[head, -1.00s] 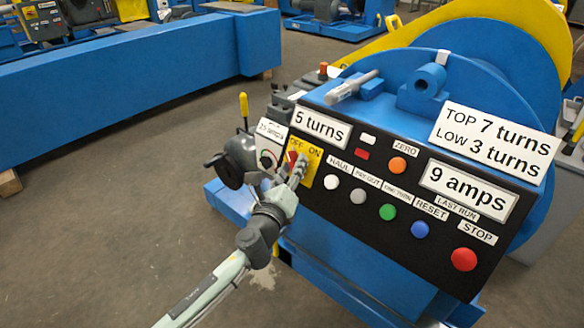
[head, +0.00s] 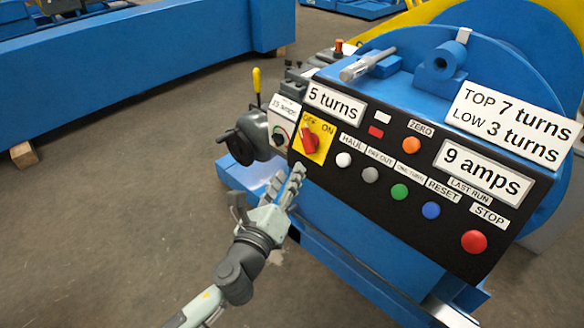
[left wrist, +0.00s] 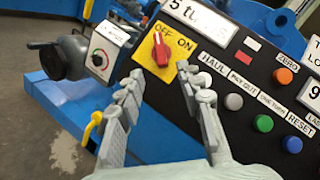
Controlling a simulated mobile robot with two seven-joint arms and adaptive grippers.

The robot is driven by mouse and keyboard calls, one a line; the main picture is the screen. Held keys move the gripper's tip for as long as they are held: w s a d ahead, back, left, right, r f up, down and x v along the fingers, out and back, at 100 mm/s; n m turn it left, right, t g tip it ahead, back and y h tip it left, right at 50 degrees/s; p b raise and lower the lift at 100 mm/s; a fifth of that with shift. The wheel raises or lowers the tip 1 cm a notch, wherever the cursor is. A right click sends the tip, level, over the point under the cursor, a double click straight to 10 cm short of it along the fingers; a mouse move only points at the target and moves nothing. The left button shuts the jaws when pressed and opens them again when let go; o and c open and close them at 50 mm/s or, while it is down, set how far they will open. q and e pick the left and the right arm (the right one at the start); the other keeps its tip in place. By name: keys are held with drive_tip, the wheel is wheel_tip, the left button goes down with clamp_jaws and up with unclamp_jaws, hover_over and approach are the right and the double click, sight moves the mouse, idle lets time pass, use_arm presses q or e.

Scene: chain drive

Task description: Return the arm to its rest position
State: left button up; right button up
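My left gripper (head: 285,185) is in front of the lower left part of the black control panel (head: 370,210), below the red OFF/ON switch (head: 310,139) on its yellow plate. In the left wrist view the gripper (left wrist: 160,103) has its two fingers spread apart with nothing between them. The red switch (left wrist: 161,49) shows there beyond the fingertips, apart from them. My right gripper is in neither view.
The panel's row of buttons, such as the white one (head: 344,160) and the red STOP (head: 474,241), is right of the gripper. A grey handwheel (head: 245,138) stands just left.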

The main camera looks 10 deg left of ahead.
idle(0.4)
use_arm(q)
drive_tip(key=s+a+f+n+g+y, duration=0.3)
drive_tip(key=a+f+n, duration=0.4)
drive_tip(key=f+n, duration=0.15)
drive_tip(key=s+a+f+n+g+y, duration=0.35)
drive_tip(key=a+f+n, duration=0.35)
drive_tip(key=f, duration=0.3)
drive_tip(key=s+a+f+n+g+h, duration=0.1)
drive_tip(key=s+a+f+n+g, duration=0.1)
drive_tip(key=s+f+n+g, duration=0.2)
drive_tip(key=s+a+f+n+g+h, duration=0.1)
drive_tip(key=s+a+f+n+g, duration=0.2)
drive_tip(key=s+f+n, duration=0.6)
drive_tip(key=s+f+g, duration=0.1)
drive_tip(key=s, duration=0.3)
drive_tip(key=shift+f, duration=0.2)
